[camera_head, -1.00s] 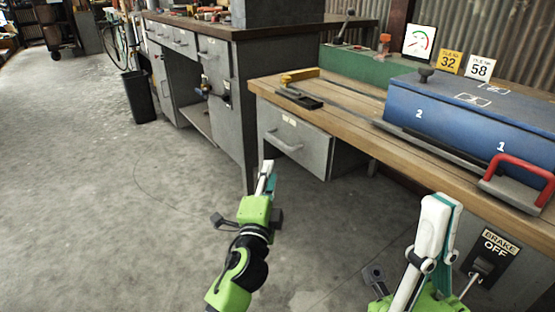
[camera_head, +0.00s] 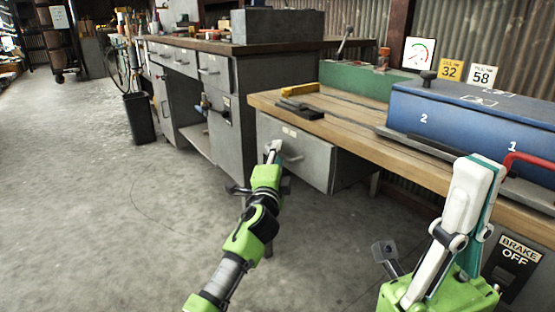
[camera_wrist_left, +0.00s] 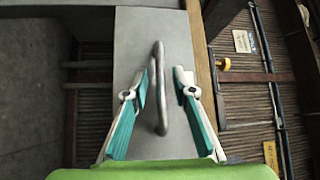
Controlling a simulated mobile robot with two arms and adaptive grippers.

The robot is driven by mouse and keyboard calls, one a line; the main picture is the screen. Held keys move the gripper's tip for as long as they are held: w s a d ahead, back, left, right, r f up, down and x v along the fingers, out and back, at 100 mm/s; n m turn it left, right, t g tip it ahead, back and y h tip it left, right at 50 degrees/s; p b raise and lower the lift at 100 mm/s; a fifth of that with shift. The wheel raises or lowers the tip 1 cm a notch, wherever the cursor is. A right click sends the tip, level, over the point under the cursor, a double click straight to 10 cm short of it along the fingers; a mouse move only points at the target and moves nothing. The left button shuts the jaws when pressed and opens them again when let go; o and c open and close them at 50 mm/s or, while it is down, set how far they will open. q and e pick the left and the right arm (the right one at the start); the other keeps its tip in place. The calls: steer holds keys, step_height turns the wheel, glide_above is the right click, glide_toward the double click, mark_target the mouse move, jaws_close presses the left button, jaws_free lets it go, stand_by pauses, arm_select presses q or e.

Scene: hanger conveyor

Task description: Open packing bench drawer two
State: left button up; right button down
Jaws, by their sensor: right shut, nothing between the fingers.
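The grey drawer (camera_head: 310,160) with a small label sits under the near wooden-topped bench, and its front looks flush. Its curved metal handle (camera_head: 291,156) runs across the front. My left gripper (camera_head: 273,151) is at the handle's left end in the head view. In the left wrist view the drawer front (camera_wrist_left: 130,50) faces the camera, and the handle (camera_wrist_left: 160,110) passes between the open fingers of my left gripper (camera_wrist_left: 163,88), with gaps at both sides. My right gripper (camera_head: 480,162) is shut and empty, raised in front of the bench at the right.
The bench top (camera_head: 370,139) carries a blue box (camera_head: 450,120) marked 1 and 2, with a red handle (camera_head: 530,160). A brake panel (camera_head: 513,255) reading OFF is low at right. A second workbench (camera_head: 235,115) stands behind at left. The floor in front is clear.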

arm_select(q)
steer(key=shift+w, duration=0.25)
steer(key=shift+r, duration=0.1)
jaws_close()
